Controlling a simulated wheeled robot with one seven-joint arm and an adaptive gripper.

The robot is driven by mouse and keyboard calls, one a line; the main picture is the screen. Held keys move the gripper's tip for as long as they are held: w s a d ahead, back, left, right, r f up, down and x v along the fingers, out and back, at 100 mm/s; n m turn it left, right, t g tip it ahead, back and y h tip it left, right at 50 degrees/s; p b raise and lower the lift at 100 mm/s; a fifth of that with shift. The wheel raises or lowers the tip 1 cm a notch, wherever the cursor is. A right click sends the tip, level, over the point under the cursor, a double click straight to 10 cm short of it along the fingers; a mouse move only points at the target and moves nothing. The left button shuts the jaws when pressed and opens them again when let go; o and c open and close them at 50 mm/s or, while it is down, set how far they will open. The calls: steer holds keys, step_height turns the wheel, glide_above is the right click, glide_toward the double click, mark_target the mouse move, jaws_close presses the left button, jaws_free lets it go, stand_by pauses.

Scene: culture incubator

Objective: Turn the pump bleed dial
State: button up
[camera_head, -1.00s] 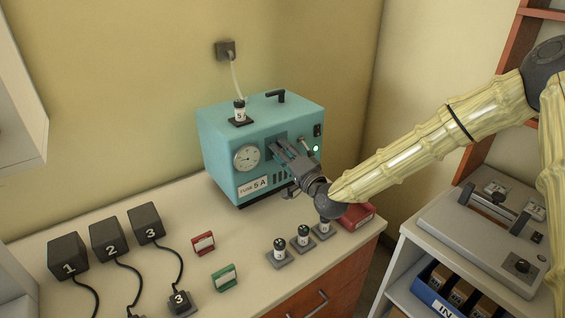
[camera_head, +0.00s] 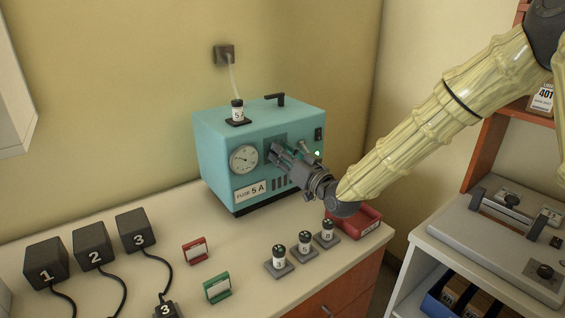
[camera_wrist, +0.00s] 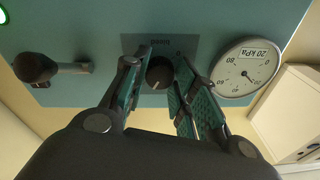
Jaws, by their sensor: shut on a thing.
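The pump is a teal box (camera_head: 222,150) on the bench against the wall. Its round black bleed dial (camera_wrist: 159,73) sits on a dark labelled plate (camera_wrist: 183,46) on the front panel. In the wrist view, my gripper's two green-padded fingers close on the dial from both sides. In the head view, my gripper (camera_head: 279,154) reaches the panel from the right and hides the dial. A round pressure gauge (camera_head: 243,159) is beside it; it also shows in the wrist view (camera_wrist: 244,72).
A dark lever (camera_wrist: 38,68) projects from the panel near my gripper. Several labelled vials, including one (camera_head: 305,243), stand on bench pads below my arm. A red box (camera_head: 368,222) lies at the bench's right end. Red (camera_head: 195,251) and green (camera_head: 217,287) card holders stand in front.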

steer(key=n+b, duration=0.1)
steer(key=n, duration=0.1)
steer(key=n+b, duration=0.2)
steer(key=n, duration=0.1)
steer(key=shift+f+n+g, duration=0.3)
steer(key=shift+f+g, duration=0.05)
steer(key=shift+g, duration=0.05)
steer(key=shift+n, duration=0.3)
steer(key=shift+d, duration=0.1)
steer(key=o, duration=1)
steer(key=shift+o, duration=0.2)
steer(key=shift+r, duration=0.25)
steer(key=v, duration=1.2)
steer(key=shift+w, duration=0.1)
